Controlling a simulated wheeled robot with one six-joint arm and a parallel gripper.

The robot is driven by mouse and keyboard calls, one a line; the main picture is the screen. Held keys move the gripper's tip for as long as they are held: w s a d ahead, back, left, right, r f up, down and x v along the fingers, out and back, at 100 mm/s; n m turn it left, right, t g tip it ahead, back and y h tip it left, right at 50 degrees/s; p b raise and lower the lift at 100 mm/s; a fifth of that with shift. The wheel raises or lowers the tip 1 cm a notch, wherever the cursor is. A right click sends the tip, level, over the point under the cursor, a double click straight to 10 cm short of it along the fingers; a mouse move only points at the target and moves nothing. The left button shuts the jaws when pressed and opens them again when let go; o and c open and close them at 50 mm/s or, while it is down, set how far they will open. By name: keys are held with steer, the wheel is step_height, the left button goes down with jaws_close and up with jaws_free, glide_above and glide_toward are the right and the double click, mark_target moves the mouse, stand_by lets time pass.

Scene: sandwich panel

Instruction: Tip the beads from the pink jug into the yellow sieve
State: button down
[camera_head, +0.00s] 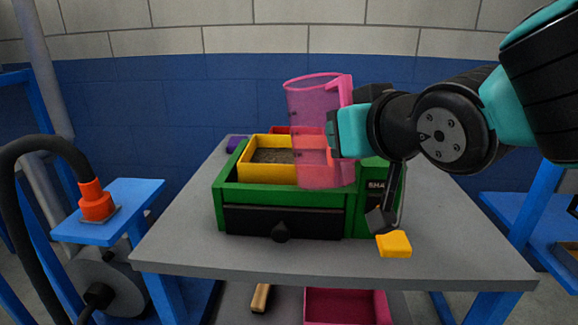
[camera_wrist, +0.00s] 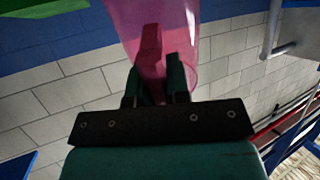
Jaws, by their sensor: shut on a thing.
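The pink jug (camera_head: 312,100) is tall and see-through. It stands nearly upright in the head view, in front of or over the right part of the yellow sieve (camera_head: 256,174); the exact gap is unclear. My gripper (camera_head: 333,136) is shut on the jug's handle, at its right side. In the wrist view the jug (camera_wrist: 178,30) is beyond the fingers (camera_wrist: 157,84), with the handle between them. The sieve sits in the top of a green machine (camera_head: 229,192) and shows a grey-brown inside. I cannot make out beads in the jug.
A red thing (camera_head: 279,130) and a purple thing (camera_head: 236,144) are behind. A pink bin (camera_head: 345,305) is below.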

steer(key=shift+s+d+f+t+y+b, duration=0.2)
steer(key=shift+f+t+b, duration=0.45)
steer(key=shift+b, duration=1.45)
steer(key=shift+s+d+f+t+y+b, duration=0.1)
steer(key=shift+s+f+t+y+b, duration=0.45)
steer(key=shift+b, duration=1.55)
steer(key=t+b, duration=0.1)
steer(key=b, duration=0.2)
steer(key=shift+w+r, duration=0.1)
steer(key=shift+r, duration=0.3)
steer(key=shift+r+t+b, duration=0.3)
steer(key=shift+b, duration=0.3)
steer(key=shift+d, duration=0.1)
